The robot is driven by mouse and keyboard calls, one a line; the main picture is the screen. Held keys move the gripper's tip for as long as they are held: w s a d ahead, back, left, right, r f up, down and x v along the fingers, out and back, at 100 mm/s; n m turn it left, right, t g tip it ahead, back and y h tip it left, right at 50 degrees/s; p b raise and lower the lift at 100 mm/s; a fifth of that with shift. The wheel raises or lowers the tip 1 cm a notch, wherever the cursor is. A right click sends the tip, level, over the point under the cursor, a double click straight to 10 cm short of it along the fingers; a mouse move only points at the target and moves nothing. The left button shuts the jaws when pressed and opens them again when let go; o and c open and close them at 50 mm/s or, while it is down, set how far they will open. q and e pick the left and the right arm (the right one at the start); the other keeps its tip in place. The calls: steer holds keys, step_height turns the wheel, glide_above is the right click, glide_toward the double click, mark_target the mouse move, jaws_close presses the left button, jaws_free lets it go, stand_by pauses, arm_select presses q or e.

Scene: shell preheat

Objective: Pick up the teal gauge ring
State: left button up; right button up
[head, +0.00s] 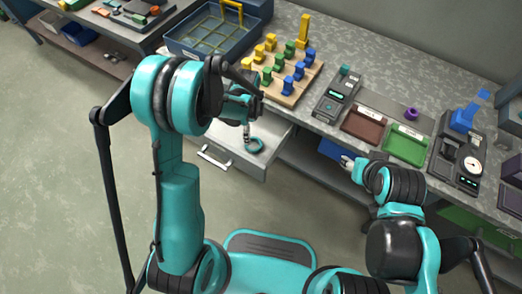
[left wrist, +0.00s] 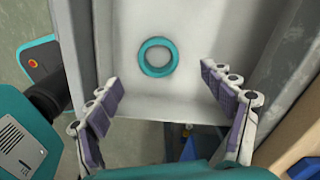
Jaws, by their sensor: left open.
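The teal gauge ring (head: 254,145) lies flat in the open drawer (head: 274,143) below the workbench. In the left wrist view the ring (left wrist: 157,57) rests on the pale drawer floor, nearer the left drawer wall, beyond the fingertips. My left gripper (left wrist: 160,80) is open and empty, its two fingers spread to either side with the ring lying ahead between them. In the head view my left gripper (head: 246,136) is over the drawer, next to the ring. My right gripper (head: 347,162) is at the bench's front edge, far to the right; its finger opening is too small to tell.
On the bench above stand a blue crate (head: 180,42), a wooden rack (head: 292,92) of yellow, green and blue pieces, a dark device (head: 335,97), a brown tray (head: 363,128) and a green tray (head: 404,148).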

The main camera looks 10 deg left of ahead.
mark_target(252, 146)
arm_select(q)
steer(key=f, duration=0.2)
steer(key=f+b, duration=0.1)
steer(key=f, duration=0.1)
steer(key=shift+d+m, duration=0.2)
steer(key=shift+m, duration=0.1)
step_height(252, 146, down, 5)
steer(key=b, duration=0.3)
steer(key=shift+s, duration=0.1)
steer(key=shift+c, duration=0.9)
steer(key=c, duration=1.1)
